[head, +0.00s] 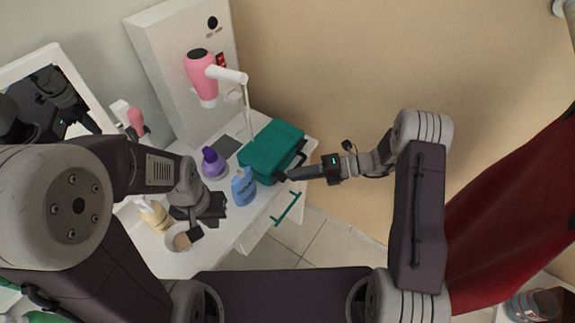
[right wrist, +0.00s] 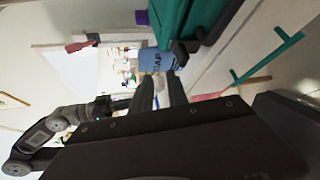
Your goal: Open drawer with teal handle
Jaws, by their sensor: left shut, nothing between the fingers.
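The teal handle (head: 286,208) is a slim bar on the white drawer front below the right end of the countertop. In the right wrist view the teal handle (right wrist: 268,59) shows at the upper right. My right gripper (head: 283,177) is above and left of the handle, apart from it, close to the teal box's front corner. In the right wrist view its two dark fingers (right wrist: 163,90) stand apart with nothing seen between them. My left gripper (head: 218,208) is shut and empty over the countertop. I cannot tell exactly how far the drawer stands out.
A teal box (head: 270,146), blue bottle (head: 244,188) and purple bottle (head: 213,163) stand on the white countertop (head: 226,233). A pink hair dryer (head: 202,78) is on a stand behind. A mirror (head: 62,80) is at left, red cloth (head: 515,205) at right. The floor beyond the handle is clear.

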